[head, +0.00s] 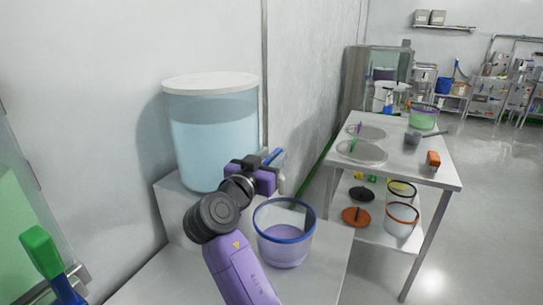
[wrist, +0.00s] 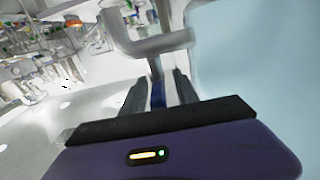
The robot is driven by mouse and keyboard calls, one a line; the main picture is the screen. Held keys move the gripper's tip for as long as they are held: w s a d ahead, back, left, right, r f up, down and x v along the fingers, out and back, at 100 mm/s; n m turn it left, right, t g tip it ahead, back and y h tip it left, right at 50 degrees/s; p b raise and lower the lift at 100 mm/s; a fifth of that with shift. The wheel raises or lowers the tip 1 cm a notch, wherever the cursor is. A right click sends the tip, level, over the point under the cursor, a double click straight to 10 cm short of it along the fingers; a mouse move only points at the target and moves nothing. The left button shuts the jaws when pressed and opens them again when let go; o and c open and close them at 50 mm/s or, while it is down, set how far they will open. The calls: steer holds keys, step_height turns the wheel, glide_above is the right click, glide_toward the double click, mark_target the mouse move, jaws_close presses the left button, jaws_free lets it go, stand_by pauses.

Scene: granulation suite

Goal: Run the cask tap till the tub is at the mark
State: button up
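The cask (head: 212,140) is a large clear drum of pale blue liquid with a white lid, standing on a raised grey block. Its grey tap (wrist: 150,40) shows at the top of the wrist view, with a blue handle (wrist: 158,95) below it. My gripper (wrist: 162,82) is open, with the blue handle between its two dark fingers and gaps apparent on both sides. In the head view my gripper (head: 276,165) is at the tap, partly hiding it. The clear tub (head: 284,242) with a blue rim stands below and right; its lower part looks lavender. I cannot make out a mark or a stream.
A green-handled object (head: 42,252) is at lower left. Floor at right is clear.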

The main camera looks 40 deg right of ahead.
jaws_close()
steer(key=shift+d+n+t+y, duration=0.1)
steer(key=shift+n+t+y, duration=0.25)
steer(key=shift+t, duration=0.25)
steer(key=n+t+y+p, duration=0.1)
steer(key=n+t, duration=0.1)
steer(key=t, duration=0.1)
steer(key=shift+s+y, duration=0.1)
steer(key=shift+y, duration=0.15)
steer(key=shift+n+t+y+p, duration=0.8)
steer(key=shift+n+t+y, duration=0.3)
steer(key=shift+n+t, duration=0.2)
